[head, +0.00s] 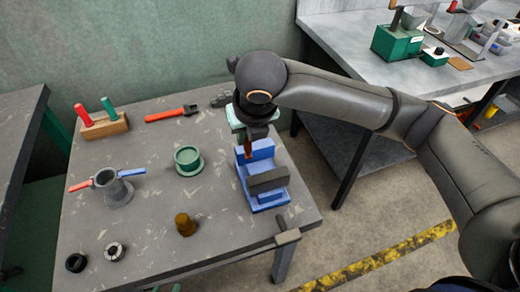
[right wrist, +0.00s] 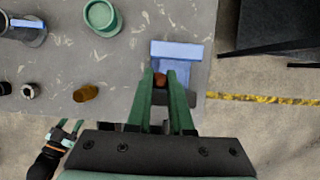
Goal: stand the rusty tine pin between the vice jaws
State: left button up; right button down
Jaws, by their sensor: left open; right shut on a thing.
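The blue vice (head: 264,198), with a dark grey jaw block (head: 268,180), stands at the right side of the table; its blue body also shows in the right wrist view (right wrist: 176,50). My right gripper (head: 249,138) is above the vice, shut on the rusty pin (head: 248,150). In the right wrist view the pin's end (right wrist: 160,80) shows between the green fingers. The pin looks roughly upright over the gap by the jaws; I cannot tell how deep it sits. My left gripper (right wrist: 65,130) is open and empty at the lower left of the right wrist view.
A green cup (head: 187,160), an ochre cylinder (head: 185,224), a grey pot with red and blue handles (head: 112,188) and two small rings stand on the table. A wooden block with handles (head: 104,126) and a red-orange tool (head: 170,114) lie behind.

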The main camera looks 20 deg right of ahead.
jog(key=shift+w+d+f, duration=0.25)
jog(key=shift+d+f, duration=0.25)
jog(key=shift+f, duration=0.7)
jog(key=shift+w+d+f, duration=0.25)
jog(key=shift+d+f, duration=0.3)
jog(key=shift+f, duration=0.7)
jog(key=shift+w+d+f, duration=0.25)
jog(key=shift+d+f, duration=0.25)
jog(key=shift+f, duration=0.7)
jog(key=shift+f, duration=0.1)
jog(key=c, duration=0.8)
grip_release()
jog(key=p+v, duration=0.1)
jog(key=v, duration=1.1)
